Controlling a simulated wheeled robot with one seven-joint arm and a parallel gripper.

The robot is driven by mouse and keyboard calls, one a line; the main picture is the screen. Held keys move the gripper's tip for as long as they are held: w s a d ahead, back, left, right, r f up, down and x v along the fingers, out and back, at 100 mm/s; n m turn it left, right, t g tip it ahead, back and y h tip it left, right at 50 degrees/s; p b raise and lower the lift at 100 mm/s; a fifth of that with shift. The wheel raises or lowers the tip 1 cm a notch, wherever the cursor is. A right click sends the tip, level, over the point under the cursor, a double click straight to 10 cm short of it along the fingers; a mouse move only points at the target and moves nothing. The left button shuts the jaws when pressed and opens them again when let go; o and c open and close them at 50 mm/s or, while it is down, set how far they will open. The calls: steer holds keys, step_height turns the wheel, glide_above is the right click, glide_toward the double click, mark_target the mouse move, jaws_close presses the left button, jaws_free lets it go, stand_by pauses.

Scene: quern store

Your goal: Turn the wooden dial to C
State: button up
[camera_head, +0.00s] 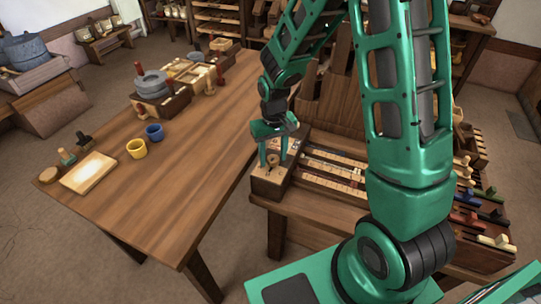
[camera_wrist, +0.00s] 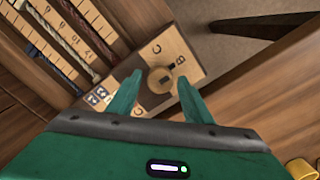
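The wooden dial (camera_wrist: 160,80) is a small round pale knob on the top panel of a wooden box (camera_wrist: 188,46). A dark mark on it lies at its upper right, toward the letter B in the wrist view. A letter C is printed above the dial; another letter, perhaps G, is partly hidden below it. In the head view the dial (camera_head: 273,159) is small and partly hidden. My gripper (camera_wrist: 160,84) is open, its two green fingers apart with the dial showing between their tips. I cannot tell whether they touch it. It points down over the box in the head view (camera_head: 275,157).
Slotted rows with coloured strips (camera_head: 335,172) lie right of the box. Coloured-handled pieces (camera_head: 478,216) sit farther right. The long table (camera_head: 180,175) at left carries a yellow cup (camera_head: 137,149), a blue cup (camera_head: 155,133), a pale board (camera_head: 89,173) and a quern (camera_head: 152,86).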

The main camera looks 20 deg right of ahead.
steer(key=c, duration=0.7)
steer(key=shift+a, duration=0.2)
steer(key=shift+c, duration=0.2)
steer(key=shift+d, duration=0.1)
steer(key=shift+n, duration=0.3)
steer(key=n, duration=1.1)
steer(key=shift+w+d, duration=0.1)
steer(key=shift+d, duration=0.05)
steer(key=o, duration=1)
